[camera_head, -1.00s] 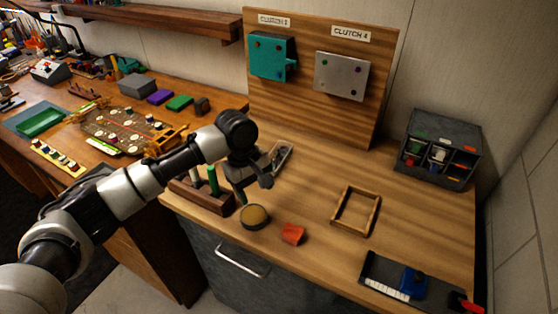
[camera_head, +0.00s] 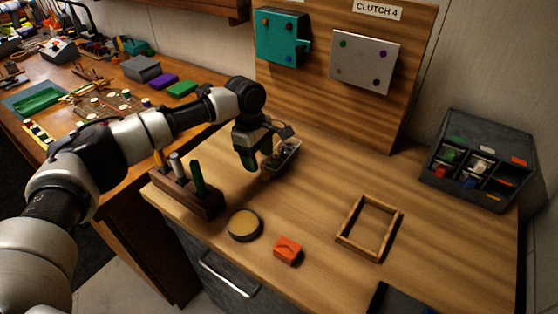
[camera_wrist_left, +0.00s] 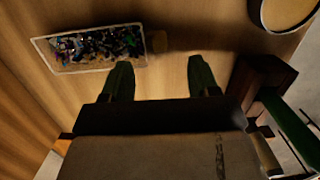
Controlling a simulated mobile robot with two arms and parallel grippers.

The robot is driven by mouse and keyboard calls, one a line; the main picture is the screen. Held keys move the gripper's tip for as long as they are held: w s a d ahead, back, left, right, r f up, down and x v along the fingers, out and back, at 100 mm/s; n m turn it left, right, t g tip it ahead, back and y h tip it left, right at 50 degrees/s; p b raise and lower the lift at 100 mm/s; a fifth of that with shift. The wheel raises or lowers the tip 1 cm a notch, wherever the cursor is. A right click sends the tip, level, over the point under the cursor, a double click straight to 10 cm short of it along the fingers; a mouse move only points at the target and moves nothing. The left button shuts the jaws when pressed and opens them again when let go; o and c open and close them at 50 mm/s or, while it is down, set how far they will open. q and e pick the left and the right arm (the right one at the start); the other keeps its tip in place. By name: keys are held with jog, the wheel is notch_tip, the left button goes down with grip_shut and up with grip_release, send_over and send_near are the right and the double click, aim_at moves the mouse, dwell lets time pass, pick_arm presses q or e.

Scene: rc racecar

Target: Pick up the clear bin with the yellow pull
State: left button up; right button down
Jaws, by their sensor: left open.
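The clear bin (camera_head: 288,158) is a small see-through tray on the wooden bench, partly hidden behind my left gripper (camera_head: 255,158). In the left wrist view the clear bin (camera_wrist_left: 60,67) lies at upper left, filled with many small dark and coloured parts. A yellowish-brown tab, which looks like the pull (camera_wrist_left: 158,41), shows at its right end. My left gripper (camera_wrist_left: 160,82) is open, with its two dark green fingers apart and nothing between them. The pull lies ahead of the gap, and the bin is beyond the left finger. My right gripper is in neither view.
A wooden rack (camera_head: 190,192) with upright tools stands left of the gripper. A round tin (camera_head: 244,225), an orange block (camera_head: 287,250) and a wooden frame (camera_head: 370,228) lie in front. A grey organiser (camera_head: 477,160) stands at right. The bench centre is clear.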

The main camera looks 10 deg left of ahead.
aim_at(265, 171)
pick_arm(q)
jog(key=f, duration=0.1)
jog(key=d+f, duration=0.1)
jog(key=f+p, duration=0.1)
jog(key=f, duration=0.1)
jog(key=shift+d, duration=0.3)
jog(key=shift+f, duration=0.65)
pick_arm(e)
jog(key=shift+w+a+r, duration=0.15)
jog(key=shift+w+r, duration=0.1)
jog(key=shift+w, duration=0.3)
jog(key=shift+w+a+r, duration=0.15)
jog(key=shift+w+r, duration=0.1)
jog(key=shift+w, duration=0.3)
pick_arm(q)
jog(key=c, duration=1.1)
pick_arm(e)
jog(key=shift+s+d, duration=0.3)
